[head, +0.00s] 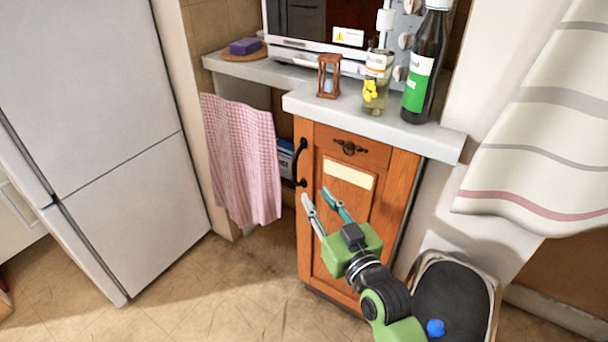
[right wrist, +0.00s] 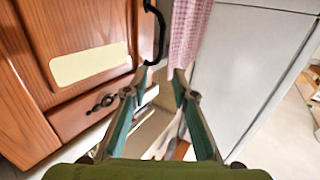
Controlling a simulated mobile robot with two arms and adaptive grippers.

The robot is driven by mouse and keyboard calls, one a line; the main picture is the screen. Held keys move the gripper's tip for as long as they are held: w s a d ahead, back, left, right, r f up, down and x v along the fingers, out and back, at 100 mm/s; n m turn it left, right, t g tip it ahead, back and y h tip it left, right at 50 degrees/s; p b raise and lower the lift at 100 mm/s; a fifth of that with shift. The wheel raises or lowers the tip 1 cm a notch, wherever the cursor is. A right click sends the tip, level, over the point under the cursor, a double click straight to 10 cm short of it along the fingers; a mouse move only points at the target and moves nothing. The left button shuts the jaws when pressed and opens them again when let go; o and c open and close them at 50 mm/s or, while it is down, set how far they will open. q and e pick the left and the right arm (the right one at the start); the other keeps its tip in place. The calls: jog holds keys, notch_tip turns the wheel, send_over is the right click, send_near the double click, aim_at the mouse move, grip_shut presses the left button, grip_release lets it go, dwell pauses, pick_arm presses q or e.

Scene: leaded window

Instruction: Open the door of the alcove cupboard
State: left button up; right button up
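The alcove cupboard is an orange-brown wooden unit with a shut door (head: 352,212) under a pale worktop. A black curved handle (head: 299,162) runs vertically on the door's left edge; it also shows at the top of the right wrist view (right wrist: 153,35). My right gripper (head: 316,194) is in front of the door, a little below and right of the handle in the head view. Its two fingers (right wrist: 160,74) are apart with nothing between them, and the handle lies beyond the fingertips. My left gripper is not in view.
A pink checked cloth (head: 245,160) hangs left of the handle, and a white fridge (head: 110,130) stands further left. A dark bottle (head: 424,68), a jar and an hourglass (head: 328,76) stand on the worktop (head: 375,123). A black-topped bin (head: 455,300) is at lower right.

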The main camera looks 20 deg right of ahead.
aim_at(296, 168)
jog(key=w, duration=0.4)
jog(key=w+a+b, duration=0.1)
jog(key=w, duration=0.7)
jog(key=shift+w+a+b, duration=0.15)
jog(key=shift+w+b, duration=0.15)
jog(key=shift+b, duration=0.05)
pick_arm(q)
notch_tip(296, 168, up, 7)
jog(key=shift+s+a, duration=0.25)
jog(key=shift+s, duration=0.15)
pick_arm(e)
jog(key=shift+w, duration=0.55)
grip_shut()
